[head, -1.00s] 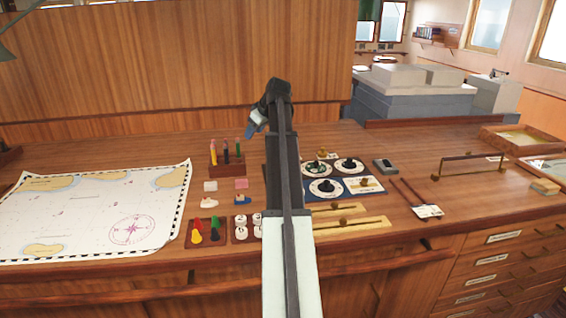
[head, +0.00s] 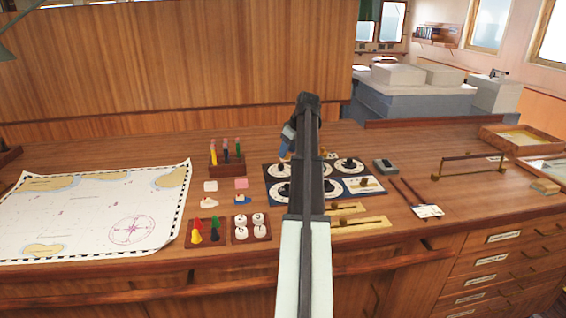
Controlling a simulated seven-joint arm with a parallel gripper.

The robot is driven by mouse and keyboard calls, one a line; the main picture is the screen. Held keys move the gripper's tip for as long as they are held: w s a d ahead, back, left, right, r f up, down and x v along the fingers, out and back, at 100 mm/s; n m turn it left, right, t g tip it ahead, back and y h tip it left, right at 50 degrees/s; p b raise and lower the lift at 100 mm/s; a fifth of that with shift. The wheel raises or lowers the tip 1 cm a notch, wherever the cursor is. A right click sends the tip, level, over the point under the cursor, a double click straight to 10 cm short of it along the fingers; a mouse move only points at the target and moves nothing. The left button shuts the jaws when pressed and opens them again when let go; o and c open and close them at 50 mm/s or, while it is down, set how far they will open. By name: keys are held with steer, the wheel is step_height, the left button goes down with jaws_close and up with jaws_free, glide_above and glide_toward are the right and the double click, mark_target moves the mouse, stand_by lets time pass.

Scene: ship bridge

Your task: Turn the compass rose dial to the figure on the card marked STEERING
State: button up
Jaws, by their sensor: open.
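A dark blue panel (head: 314,198) on the desk carries several round white dials with black knobs. An upper-left dial (head: 279,171), a lower-left dial (head: 281,190) and an upper-right dial (head: 348,165) show; my arm covers the middle. I cannot tell which is the compass rose dial. A small white card (head: 428,211) lies right of the panel; its writing is too small to read, so I cannot tell if it says STEERING.
Brass slider plates (head: 360,222) lie in front of the panel. A pencil holder (head: 227,165), peg trays (head: 204,231) and a chart (head: 95,210) are to the left. A small grey box (head: 385,167) and a railed brass handle (head: 472,160) are to the right.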

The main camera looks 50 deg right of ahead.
mark_target(281, 165)
steer(key=x, duration=0.6)
steer(key=shift+w+f, duration=0.15)
steer(key=shift+f, duration=0.15)
steer(key=shift+c, duration=0.4)
jaws_close()
